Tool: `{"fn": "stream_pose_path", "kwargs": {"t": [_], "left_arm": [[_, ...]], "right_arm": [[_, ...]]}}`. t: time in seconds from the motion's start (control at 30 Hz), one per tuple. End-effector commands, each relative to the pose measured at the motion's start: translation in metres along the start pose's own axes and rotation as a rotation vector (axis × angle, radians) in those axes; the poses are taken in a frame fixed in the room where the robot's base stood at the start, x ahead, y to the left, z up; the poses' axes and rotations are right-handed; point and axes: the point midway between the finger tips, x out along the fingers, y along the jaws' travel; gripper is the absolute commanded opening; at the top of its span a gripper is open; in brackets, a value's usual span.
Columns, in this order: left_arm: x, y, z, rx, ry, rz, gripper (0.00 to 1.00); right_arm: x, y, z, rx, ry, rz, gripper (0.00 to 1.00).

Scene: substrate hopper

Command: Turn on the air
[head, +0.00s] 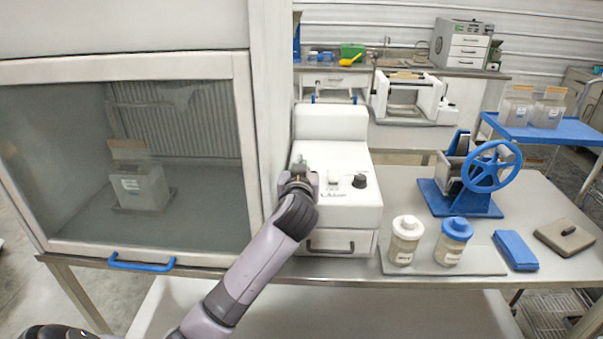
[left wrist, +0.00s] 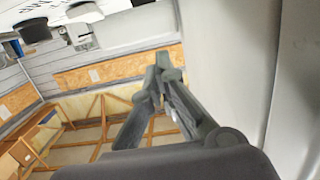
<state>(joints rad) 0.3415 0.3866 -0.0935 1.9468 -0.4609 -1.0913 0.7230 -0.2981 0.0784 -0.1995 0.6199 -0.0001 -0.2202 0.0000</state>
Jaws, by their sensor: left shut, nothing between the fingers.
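A white machine (head: 342,205) stands on the table, with a small pale switch (head: 333,178) and a round black knob (head: 360,181) on its sloped top. My left gripper (head: 300,168) is over the left side of this top, left of the switch; whether it touches is unclear. In the left wrist view my left gripper's fingers (left wrist: 160,78) are shut and empty. The black knob (left wrist: 33,30) and what looks like the pale switch (left wrist: 80,36) show at that view's upper left, apart from the fingers. My right gripper is not in view.
A glass-fronted cabinet (head: 243,150) stands close on the left. A drawer (head: 335,243) is under the machine's top.

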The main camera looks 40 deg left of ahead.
Motion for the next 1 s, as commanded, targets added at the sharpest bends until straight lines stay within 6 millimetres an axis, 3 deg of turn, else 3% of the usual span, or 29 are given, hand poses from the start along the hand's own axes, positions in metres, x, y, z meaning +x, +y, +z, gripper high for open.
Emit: {"fn": "stream_pose_path", "kwargs": {"t": [0.2, 0.8, 0.87, 0.93, 1.0], "left_arm": [[-0.015, 0.000, -0.001, -0.001, 0.000, 0.000, 0.00], [-0.016, 0.000, 0.001, 0.002, -0.004, 0.001, 0.00], [-0.019, 0.001, 0.010, 0.011, -0.023, 0.006, 0.00], [-0.027, 0.004, 0.031, 0.033, -0.068, 0.019, 0.00], [-0.042, 0.006, 0.065, 0.073, -0.145, 0.042, 0.00]], "right_arm": [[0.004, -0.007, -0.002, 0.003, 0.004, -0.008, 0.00], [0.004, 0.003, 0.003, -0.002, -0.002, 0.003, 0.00], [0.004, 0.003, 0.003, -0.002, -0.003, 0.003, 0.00], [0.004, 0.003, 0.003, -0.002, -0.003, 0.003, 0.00], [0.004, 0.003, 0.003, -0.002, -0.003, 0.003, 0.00]]}}
